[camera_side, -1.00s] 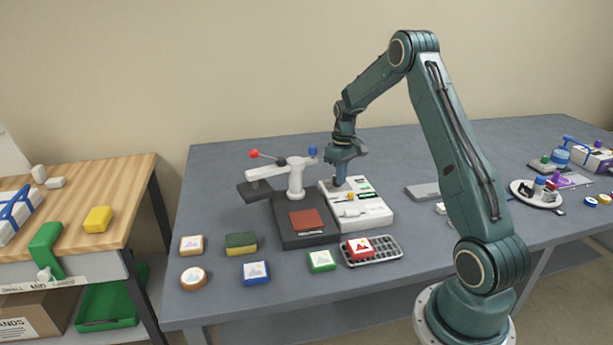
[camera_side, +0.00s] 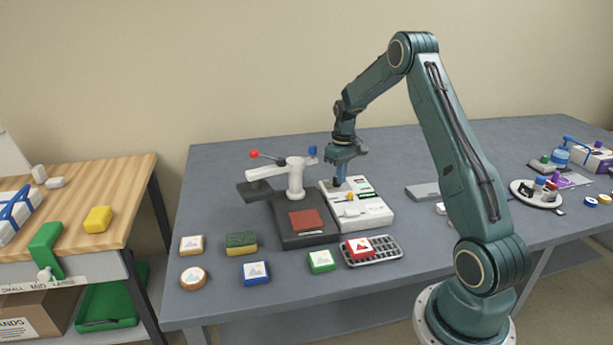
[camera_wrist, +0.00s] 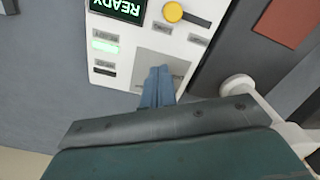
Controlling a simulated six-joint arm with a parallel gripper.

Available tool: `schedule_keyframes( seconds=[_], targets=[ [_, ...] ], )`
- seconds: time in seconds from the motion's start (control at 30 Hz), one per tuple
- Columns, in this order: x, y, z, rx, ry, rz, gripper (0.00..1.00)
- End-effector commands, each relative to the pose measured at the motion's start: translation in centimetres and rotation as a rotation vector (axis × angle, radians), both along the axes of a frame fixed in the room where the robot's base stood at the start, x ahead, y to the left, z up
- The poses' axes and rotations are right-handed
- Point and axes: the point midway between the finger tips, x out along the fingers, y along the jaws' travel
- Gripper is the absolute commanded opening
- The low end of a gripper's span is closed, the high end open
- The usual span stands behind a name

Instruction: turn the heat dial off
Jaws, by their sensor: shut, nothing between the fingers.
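The white control box (camera_side: 366,212) stands beside the dark press base on the grey table. In the wrist view the box (camera_wrist: 128,48) shows a lit READY display, a yellow round knob (camera_wrist: 173,12) at a dark slot, a lit green indicator and a grey square panel (camera_wrist: 150,62). My gripper (camera_wrist: 160,72) is shut and empty, its blue fingertips together over the grey panel. In the side view my gripper (camera_side: 340,183) points down at the far end of the box. I cannot make out a heat dial; the fingers may hide it. Contact cannot be told.
The press (camera_side: 296,180) with its red-tipped lever stands just left of the box. A rack with a red block (camera_side: 358,247) is in front. Several coloured blocks and a sponge (camera_side: 241,243) lie at the front left. A grey slab (camera_side: 423,191) lies to the right.

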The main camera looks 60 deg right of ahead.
Motion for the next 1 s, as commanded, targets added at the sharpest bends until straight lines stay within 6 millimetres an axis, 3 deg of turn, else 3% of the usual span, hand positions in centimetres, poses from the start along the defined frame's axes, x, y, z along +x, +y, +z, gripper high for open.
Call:
schedule_keyframes(
  seconds=[1.0],
  targets=[
    [-0.4, -1.5, 0.1, -0.005, -0.009, 0.003, 0.00]
  ],
)
